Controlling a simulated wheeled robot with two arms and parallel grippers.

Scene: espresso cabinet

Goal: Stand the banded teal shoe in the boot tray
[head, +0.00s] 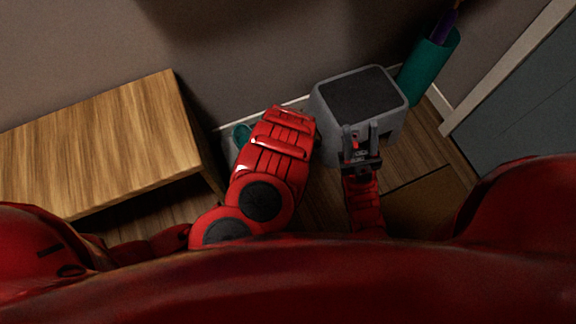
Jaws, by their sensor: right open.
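A small teal thing (241,133) shows at the left edge of my red arm link, by the wall. It may be the banded teal shoe, but most of it is hidden and I see no band. A pale grey strip (228,152) beside it may be part of the boot tray; I cannot tell. My right gripper (361,136) is open and empty, its two fingers in front of the near side of the grey stool. My left gripper is not visible.
A grey stool (358,92) with a dark top stands by the wall. A teal umbrella stand (430,68) is behind it at the right. A wooden bench (95,145) fills the left. A brown mat (425,205) lies near a grey door (525,115).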

